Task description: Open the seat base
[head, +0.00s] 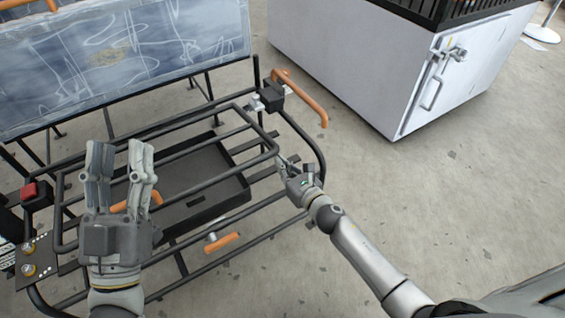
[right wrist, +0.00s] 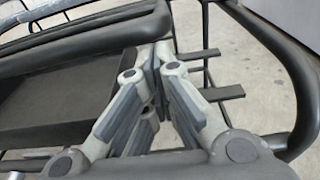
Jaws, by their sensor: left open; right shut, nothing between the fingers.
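The seat base is a black tubular frame with cross bars (head: 258,133), lying nearly flat above a dark tray (head: 212,195). My left gripper (head: 120,150) is open and empty over the frame's left part, fingers pointing up in the picture. It hides some bars behind it. My right gripper (head: 283,160) is shut with nothing in it, close to the frame's right front corner. In the right wrist view its fingertips (right wrist: 156,58) are together beside the tray's edge and the frame tubes (right wrist: 90,28). I cannot tell whether they touch a tube.
Orange handles stick out at the back right (head: 305,98) and front (head: 222,243). A red switch (head: 34,191) and a knob panel (head: 30,258) are on the left. A scribbled backrest (head: 120,55) stands behind. A white cabinet (head: 345,65) is at the back right; the right floor is clear.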

